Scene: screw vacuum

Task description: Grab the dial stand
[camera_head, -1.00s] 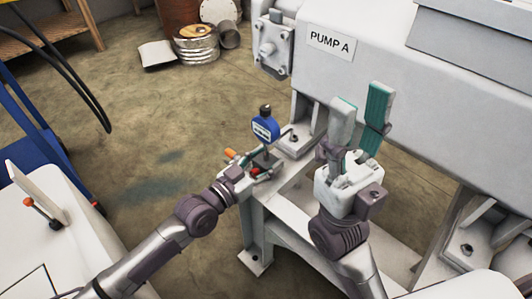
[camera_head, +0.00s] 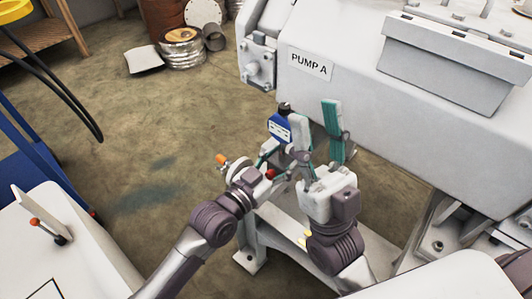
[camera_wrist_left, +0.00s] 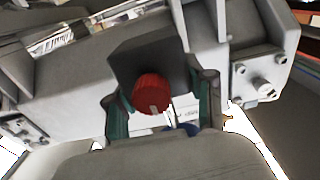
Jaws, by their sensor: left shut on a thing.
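The dial stand has a blue dial gauge (camera_head: 280,127) with a dark top. Its dark base block (camera_wrist_left: 150,50) with a red knob (camera_wrist_left: 151,92) fills the space between my left fingers in the left wrist view. My left gripper (camera_head: 266,168) is shut on this base. The stand's lower part is mostly hidden in the head view, where it appears above the pump's white frame. My right gripper (camera_head: 318,136) is open just right of the dial, its green-padded fingers pointing up. Its left finger overlaps the dial's edge; contact cannot be told.
The white pump housing (camera_head: 372,85), labelled PUMP A, stands behind the grippers. Its support frame (camera_head: 283,232) is below. An orange-tipped part (camera_head: 222,158) is just left of my left gripper. A blue cart (camera_head: 35,150) stands at left; the floor between is clear.

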